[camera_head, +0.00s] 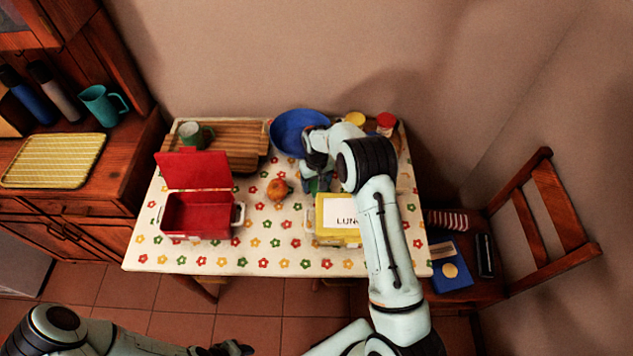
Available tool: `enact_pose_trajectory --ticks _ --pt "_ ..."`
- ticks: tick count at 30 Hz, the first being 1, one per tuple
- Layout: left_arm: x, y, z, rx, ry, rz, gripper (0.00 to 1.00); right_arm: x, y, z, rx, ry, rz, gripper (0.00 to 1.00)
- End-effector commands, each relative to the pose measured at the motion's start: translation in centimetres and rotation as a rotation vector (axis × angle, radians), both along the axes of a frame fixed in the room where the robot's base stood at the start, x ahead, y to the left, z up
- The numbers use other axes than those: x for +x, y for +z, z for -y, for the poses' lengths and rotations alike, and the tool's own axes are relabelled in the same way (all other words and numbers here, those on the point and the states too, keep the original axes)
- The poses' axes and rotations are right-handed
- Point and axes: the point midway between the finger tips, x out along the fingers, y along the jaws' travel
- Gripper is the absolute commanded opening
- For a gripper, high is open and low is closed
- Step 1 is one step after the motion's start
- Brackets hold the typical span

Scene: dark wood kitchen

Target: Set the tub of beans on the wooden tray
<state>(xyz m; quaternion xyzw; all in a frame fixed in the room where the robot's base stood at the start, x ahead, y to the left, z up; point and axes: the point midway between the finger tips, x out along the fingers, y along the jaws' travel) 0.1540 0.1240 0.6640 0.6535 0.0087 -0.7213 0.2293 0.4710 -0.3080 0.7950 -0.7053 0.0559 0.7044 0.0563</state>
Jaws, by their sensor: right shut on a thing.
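My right gripper (318,184) points down over the middle of the table, right of the orange fruit. It is shut on a small greenish thing, mostly hidden by the fingers; I cannot tell for sure that it is the tub of beans. A yellow-topped container (355,118) and a red-lidded jar (386,121) stand at the back right, partly behind my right arm. My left gripper (234,349) is at the bottom edge, away from the table; its jaws are unclear.
A blue bowl (297,131) stands right of the tray. An open red lunch box (196,214) is at the front left, an orange fruit (277,189) at the middle, a yellow lunch box (336,229) under my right arm. The tray's middle and right are bare.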

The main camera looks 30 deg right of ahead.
Motion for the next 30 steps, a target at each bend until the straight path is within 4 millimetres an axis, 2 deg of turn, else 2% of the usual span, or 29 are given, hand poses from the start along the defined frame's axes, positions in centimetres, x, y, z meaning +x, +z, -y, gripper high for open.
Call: enact_pose_trajectory --ticks 7,8,9,10,18,22,26,30 --pt "-0.2 -0.2 0.0 0.000 0.000 -0.002 0.45 0.0 -0.5 0.0 0.000 0.000 -0.001 0.35" --pt "-0.2 -0.2 0.0 0.000 0.000 -0.002 0.45 0.0 -0.5 0.0 0.000 0.000 -0.001 0.77" --pt "-0.1 -0.1 0.0 0.001 0.001 -0.002 0.45 0.0 -0.4 0.0 0.000 0.000 -0.001 0.90" --pt "-0.1 -0.1 0.0 0.001 0.001 -0.002 0.45 0.0 -0.4 0.0 0.000 0.000 -0.001 0.96" --pt "-0.1 -0.1 0.0 0.000 0.001 -0.001 0.45 0.0 -0.4 0.0 0.000 0.000 -0.001 0.96" --pt "0.0 0.0 0.0 0.000 0.000 0.000 0.45 0.0 0.5 0.0 0.000 0.000 0.001 0.96" --pt "-0.1 -0.1 0.0 0.000 0.000 -0.001 0.45 0.0 2.6 0.0 0.000 0.000 0.002 0.96" --pt "-0.1 -0.1 0.0 0.000 0.000 -0.001 0.45 0.1 5.8 0.0 0.000 0.000 0.003 0.96"
